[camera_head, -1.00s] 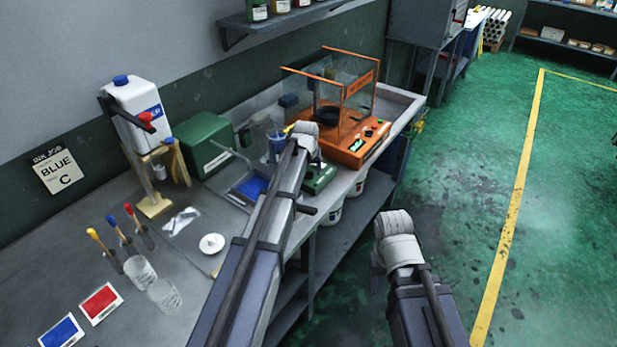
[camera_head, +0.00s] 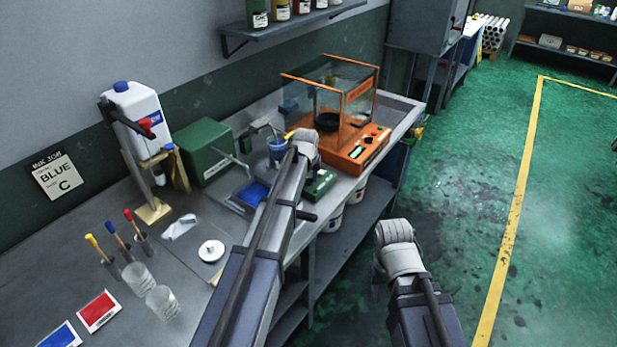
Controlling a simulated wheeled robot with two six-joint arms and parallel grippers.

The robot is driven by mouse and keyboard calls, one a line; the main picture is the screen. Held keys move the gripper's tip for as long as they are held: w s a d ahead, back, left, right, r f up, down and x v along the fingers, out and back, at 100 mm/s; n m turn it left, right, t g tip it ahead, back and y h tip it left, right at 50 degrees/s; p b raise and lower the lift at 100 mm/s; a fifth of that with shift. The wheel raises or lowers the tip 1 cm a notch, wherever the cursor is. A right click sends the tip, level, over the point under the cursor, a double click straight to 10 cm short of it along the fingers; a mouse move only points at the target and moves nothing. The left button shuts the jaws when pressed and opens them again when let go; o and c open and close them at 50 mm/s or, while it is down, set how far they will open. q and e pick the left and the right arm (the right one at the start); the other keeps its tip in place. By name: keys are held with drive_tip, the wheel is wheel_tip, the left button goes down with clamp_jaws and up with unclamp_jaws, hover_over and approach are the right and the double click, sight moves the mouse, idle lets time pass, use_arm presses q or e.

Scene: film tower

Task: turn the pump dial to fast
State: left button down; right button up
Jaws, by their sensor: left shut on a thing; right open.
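My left gripper (camera_head: 304,143) is over the back half of the bench, between a blue cup (camera_head: 277,146) and an orange machine (camera_head: 357,152) with a clear-walled chamber. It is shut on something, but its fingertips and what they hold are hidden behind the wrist. A small yellow tip shows beside it. A low dark green unit (camera_head: 320,184) stands just below the gripper, partly covered by my arm. I cannot make out which part is the pump dial or its setting. My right gripper (camera_head: 388,262) is open, away from the bench over the green floor.
A green box (camera_head: 204,152) and a white jug (camera_head: 137,112) on a wooden stand are along the wall. Beakers (camera_head: 150,290), coloured cards (camera_head: 98,311) and a white disc (camera_head: 211,251) are at the near left.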

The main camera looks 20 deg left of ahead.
use_arm(q)
drive_tip(key=shift+m, duration=0.3)
drive_tip(key=m+h, duration=0.1)
drive_tip(key=m, duration=0.1)
drive_tip(key=m+h, duration=0.1)
drive_tip(key=m, duration=0.1)
drive_tip(key=shift+w+a+m, duration=0.1)
drive_tip(key=shift+a+m, duration=0.25)
drive_tip(key=shift+m, duration=0.05)
drive_tip(key=m, duration=0.2)
drive_tip(key=m+g+h, duration=0.1)
drive_tip(key=m, duration=0.1)
drive_tip(key=m+h, duration=0.1)
drive_tip(key=m, duration=0.1)
drive_tip(key=shift+w+a+g, duration=0.15)
drive_tip(key=shift+a+g, duration=0.1)
drive_tip(key=shift+g, duration=0.15)
drive_tip(key=shift+m, duration=0.4)
drive_tip(key=shift+c, duration=2.4)
unclamp_jaws()
